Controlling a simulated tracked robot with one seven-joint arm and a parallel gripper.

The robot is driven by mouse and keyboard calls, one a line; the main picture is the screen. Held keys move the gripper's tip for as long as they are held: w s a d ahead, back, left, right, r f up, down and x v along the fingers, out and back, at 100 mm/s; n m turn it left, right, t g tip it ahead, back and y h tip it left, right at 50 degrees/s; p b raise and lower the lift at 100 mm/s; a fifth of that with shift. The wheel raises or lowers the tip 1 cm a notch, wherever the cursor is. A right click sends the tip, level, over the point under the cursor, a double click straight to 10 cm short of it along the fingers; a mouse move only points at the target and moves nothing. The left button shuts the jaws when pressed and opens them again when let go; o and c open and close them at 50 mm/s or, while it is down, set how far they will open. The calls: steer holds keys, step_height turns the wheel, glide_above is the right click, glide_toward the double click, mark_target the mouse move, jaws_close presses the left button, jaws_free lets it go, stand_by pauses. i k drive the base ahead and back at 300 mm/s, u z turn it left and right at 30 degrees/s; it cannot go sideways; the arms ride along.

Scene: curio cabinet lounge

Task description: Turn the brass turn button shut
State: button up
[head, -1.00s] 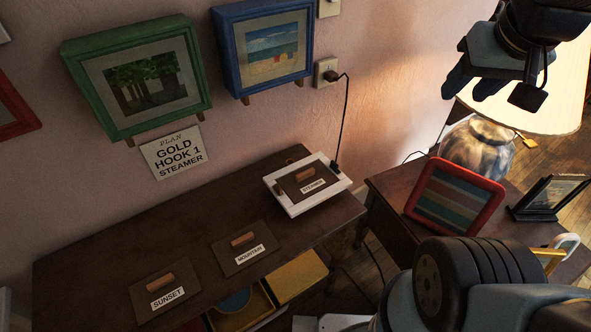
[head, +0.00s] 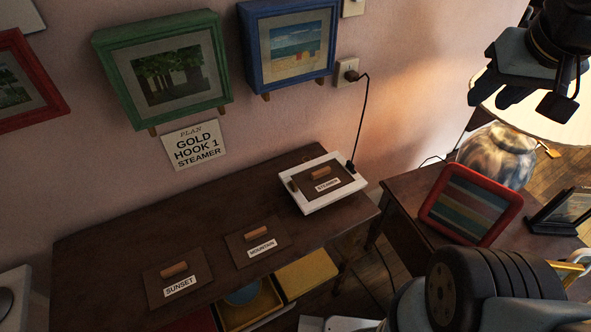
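A white frame (head: 347,194) lies flat on the dark sideboard, near its right end. Its brown backing board (head: 340,187) faces up, with a wooden handle and a label reading STEAMER. A small brass-coloured piece (head: 293,186) shows at the frame's left rim and looks like the turn button; it is too small to tell its angle. My gripper (head: 491,99) is in the air at the upper right, its fingers pointing down and apart. It looks empty and is well away from the frame, to its right.
Boards labelled SUNSET (head: 163,293) and MOUNTAIN (head: 272,236) lie on the sideboard (head: 110,250). A black cord (head: 363,125) runs from a wall socket to the white frame. A red frame (head: 437,213) and a lamp (head: 500,153) stand on the right table. Green (head: 148,118) and blue (head: 256,75) frames hang above.

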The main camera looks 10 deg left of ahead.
mark_target(292, 183)
steer(key=k, duration=0.45)
steer(key=z, duration=1.2)
steer(key=k, duration=1.35)
steer(key=u, duration=1.4)
steer(key=i, duration=1)
steer(key=z, duration=0.05)
